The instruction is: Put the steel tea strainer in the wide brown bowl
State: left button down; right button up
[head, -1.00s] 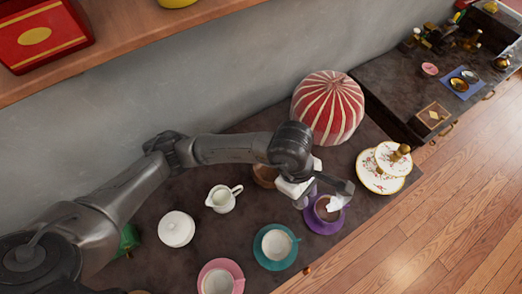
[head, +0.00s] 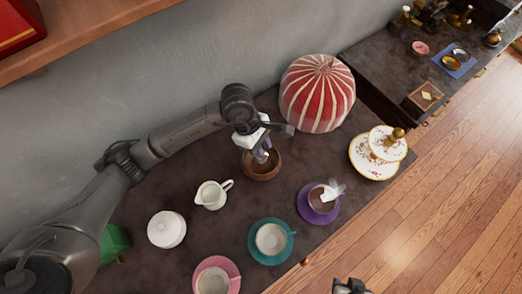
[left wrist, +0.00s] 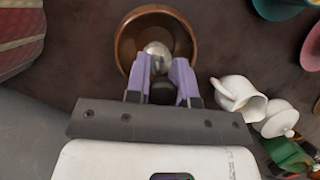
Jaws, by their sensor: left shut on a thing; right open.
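The wide brown bowl (head: 262,177) stands near the back of the dark counter, left of the striped red dome. My left gripper (head: 264,155) is over it, pointing down. In the left wrist view its purple fingers (left wrist: 160,82) are shut on the steel tea strainer (left wrist: 157,52), whose round silver part shows over the bowl's inside. The bowl's rim (left wrist: 124,42) surrounds the strainer in that view. I cannot tell whether the strainer touches the bowl. My right gripper (head: 350,287) shows only partly at the bottom edge, open, away from the bowl.
A white creamer (head: 211,196) and lidded white pot (head: 167,229) stand left of the bowl. Teal (head: 271,257), pink (head: 231,263) and purple (head: 304,207) saucers with cups are in front. The striped red dome (head: 318,95) and a tiered floral stand (head: 373,171) are right.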

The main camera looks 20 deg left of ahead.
pick_arm(q)
notch_tip(320, 180, down, 3)
jog(key=shift+f+b, duration=0.2)
jog(key=shift+b, duration=0.15)
jog(key=shift+f, duration=0.1)
jog(key=shift+f, duration=0.15)
jog(key=c, duration=1)
grip_release()
